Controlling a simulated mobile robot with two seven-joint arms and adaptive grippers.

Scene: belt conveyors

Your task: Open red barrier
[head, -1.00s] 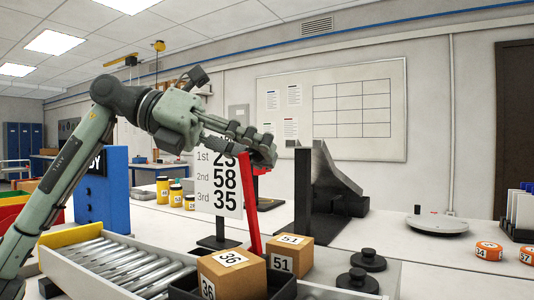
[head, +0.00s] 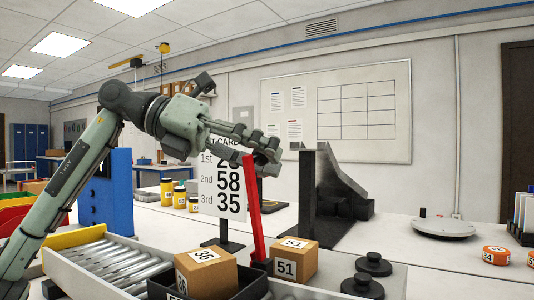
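The red barrier (head: 253,210) is a thin red bar standing nearly upright, leaning slightly, at the right end of the roller conveyor. My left gripper (head: 270,150) is at the barrier's top end, in front of the white card stand; I cannot tell whether it touches the bar. Its fingers point right and lie close together, and no held object shows between them. A cardboard box marked 36 (head: 206,272) sits in a black tray (head: 240,289) left of the barrier. A box marked 51 (head: 293,261) is just right of the barrier's foot. My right gripper is not in view.
The roller conveyor (head: 113,262) runs in from the left. A number card (head: 222,185) stands behind the barrier. A black angled stand (head: 335,205) and black knobbed weights (head: 373,265) are to the right. Yellow jars (head: 168,192) stand behind.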

